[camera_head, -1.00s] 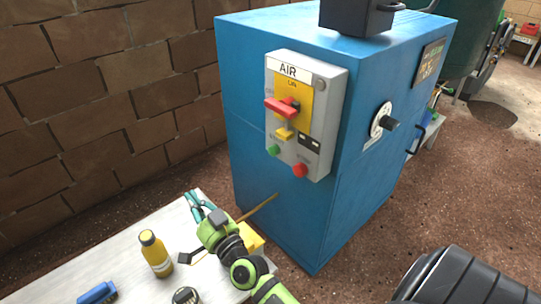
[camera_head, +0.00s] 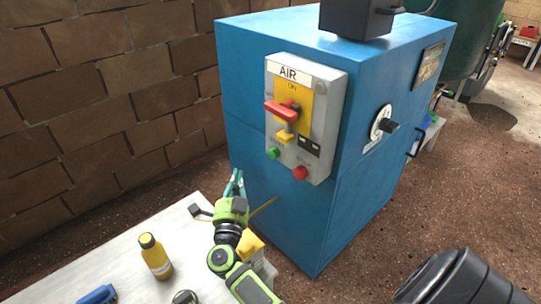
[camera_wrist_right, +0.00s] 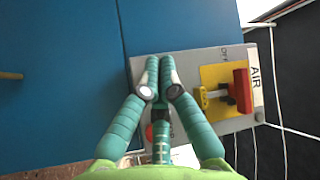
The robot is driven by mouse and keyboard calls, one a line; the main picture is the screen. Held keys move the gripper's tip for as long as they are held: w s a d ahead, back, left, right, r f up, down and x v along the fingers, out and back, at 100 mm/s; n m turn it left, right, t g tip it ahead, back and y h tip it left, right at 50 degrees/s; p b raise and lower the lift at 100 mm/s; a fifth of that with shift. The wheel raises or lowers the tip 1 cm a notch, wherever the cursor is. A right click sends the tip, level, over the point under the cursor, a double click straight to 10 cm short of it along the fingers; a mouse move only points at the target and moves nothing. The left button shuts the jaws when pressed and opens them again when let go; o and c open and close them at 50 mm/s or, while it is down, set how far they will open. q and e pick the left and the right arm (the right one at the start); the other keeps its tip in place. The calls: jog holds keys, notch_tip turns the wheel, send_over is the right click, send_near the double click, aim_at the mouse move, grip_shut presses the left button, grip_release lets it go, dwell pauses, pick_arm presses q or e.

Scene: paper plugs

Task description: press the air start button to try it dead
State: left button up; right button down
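The grey air switch box (camera_head: 325,110) is on the blue cabinet's front, with an AIR label, a red handle (camera_head: 283,111) and a yellow tab (camera_head: 285,136). Its green start button (camera_head: 273,153) is at the lower left and a red button (camera_head: 300,172) at the lower right. My right gripper (camera_head: 236,178) is just left of the cabinet, below the green button's level, with its teal fingers together and empty. In the wrist view its fingertips (camera_wrist_right: 161,82) overlap the box's button end. The green button is hidden there; the red button (camera_wrist_right: 149,132) partly shows. My left gripper is out of view.
The blue cabinet (camera_head: 260,60) has a black-handled dial (camera_head: 382,125) on its right side. The pale table (camera_head: 120,250) below holds a yellow bottle (camera_head: 155,256), a yellow block (camera_head: 250,243) and a blue item (camera_head: 97,295). A thin brown rod (camera_head: 265,204) sticks out beside my gripper. A brick wall stands behind.

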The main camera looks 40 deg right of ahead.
aim_at(273, 154)
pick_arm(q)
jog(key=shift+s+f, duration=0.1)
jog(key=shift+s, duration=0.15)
pick_arm(e)
jog(key=d, duration=0.8)
jog(key=shift+w+d, duration=0.3)
jog(key=shift+d, duration=0.1)
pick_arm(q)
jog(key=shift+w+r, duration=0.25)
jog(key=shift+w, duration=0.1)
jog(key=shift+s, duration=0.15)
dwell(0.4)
pick_arm(e)
jog(key=shift+d, duration=0.4)
